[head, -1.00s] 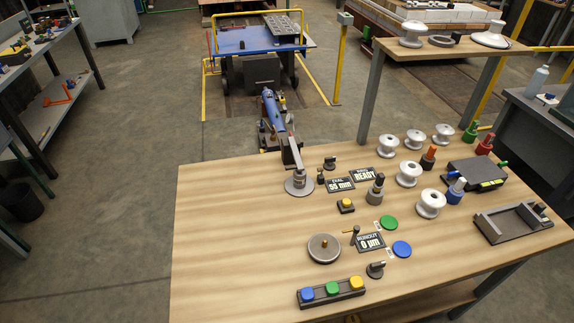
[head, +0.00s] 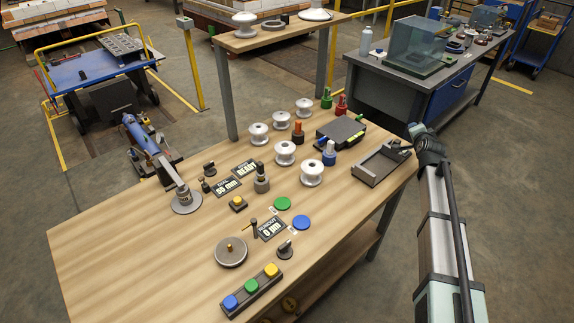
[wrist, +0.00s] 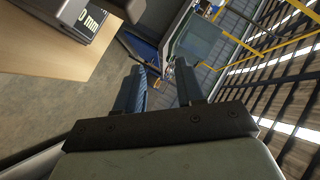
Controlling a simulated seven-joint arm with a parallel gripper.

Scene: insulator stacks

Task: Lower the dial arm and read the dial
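A small dark post with a short lever (head: 254,229), seemingly the dial arm, stands between a round grey disc (head: 231,252) with a brass centre pin and a black display (head: 271,229) reading "RUNOUT 0 µm". The lever is too small to tell whether it is raised or lowered. The disc holds no insulator. My gripper, in the wrist view (wrist: 158,88), has two fingers apart with nothing between them. In the head view my arm enters at the lower right. Its end is by the table's right edge, far from the post; the fingers are not clear there.
A grey measuring fixture (head: 378,166) sits near my arm's end; its "0 mm" display shows in the wrist view (wrist: 92,18). Several white insulators (head: 285,152) and coloured posts stand mid-table. A button bar (head: 251,291) lies in front. The table's left part is bare.

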